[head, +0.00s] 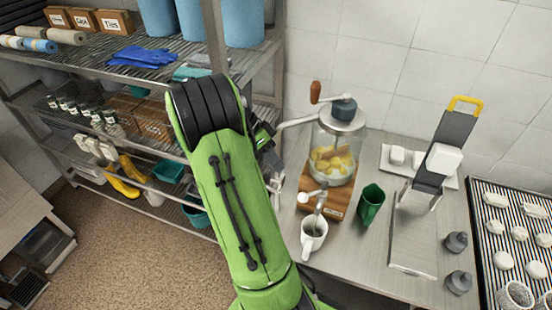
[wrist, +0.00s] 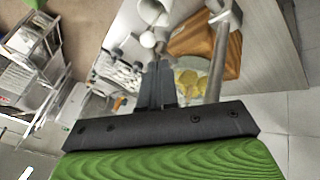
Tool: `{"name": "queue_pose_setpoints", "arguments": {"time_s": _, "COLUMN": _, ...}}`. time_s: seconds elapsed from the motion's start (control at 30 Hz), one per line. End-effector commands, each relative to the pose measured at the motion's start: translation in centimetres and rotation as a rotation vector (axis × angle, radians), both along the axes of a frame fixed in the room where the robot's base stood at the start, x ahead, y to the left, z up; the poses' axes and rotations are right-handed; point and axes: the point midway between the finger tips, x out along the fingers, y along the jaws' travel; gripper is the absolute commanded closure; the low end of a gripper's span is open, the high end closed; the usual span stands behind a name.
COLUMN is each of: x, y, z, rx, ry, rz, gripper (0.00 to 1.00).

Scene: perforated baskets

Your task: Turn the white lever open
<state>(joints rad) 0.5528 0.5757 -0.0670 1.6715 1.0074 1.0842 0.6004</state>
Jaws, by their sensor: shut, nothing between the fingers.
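A glass dispenser (head: 335,150) with yellow fruit pieces stands on a wooden base (head: 322,195) on the counter. Its white lever (head: 310,197) is at the tap on the front, above a white mug (head: 313,238). In the wrist view the wooden base (wrist: 205,38) and the mug (wrist: 150,10) show beyond the fingers, with a small white rounded part that looks like the lever (wrist: 147,39) close ahead of the fingertips. My gripper (wrist: 158,70) is shut and empty, apart from the lever as far as I can tell. In the head view my green arm mostly hides it.
A crank with a brown knob (head: 315,92) is on the dispenser's top. A grey stand with a yellow handle (head: 447,140) and a ribbed tray (head: 515,235) are farther right. Loaded wire shelves (head: 130,75) are at the left.

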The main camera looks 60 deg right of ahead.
Motion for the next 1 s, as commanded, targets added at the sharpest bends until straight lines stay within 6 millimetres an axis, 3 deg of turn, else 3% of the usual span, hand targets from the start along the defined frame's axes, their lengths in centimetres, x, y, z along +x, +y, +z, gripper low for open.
{"name": "queue_pose_setpoints", "arguments": {"time_s": 0.03, "x": -0.6, "y": -0.1, "z": -1.5, "rx": 0.004, "ry": 0.002, "rz": -0.002, "gripper": 1.0}}
{"name": "queue_pose_setpoints", "arguments": {"time_s": 0.2, "x": -2.6, "y": -0.6, "z": -4.7, "rx": 0.004, "ry": 0.003, "rz": 0.001, "gripper": 1.0}}
{"name": "queue_pose_setpoints", "arguments": {"time_s": 0.4, "x": -4.3, "y": -1.1, "z": -7.2, "rx": 0.001, "ry": 0.002, "rz": 0.004, "gripper": 1.0}}
{"name": "queue_pose_setpoints", "arguments": {"time_s": 1.0, "x": -5.1, "y": -1.3, "z": -7.9, "rx": -0.001, "ry": 0.0, "rz": 0.016, "gripper": 1.0}}
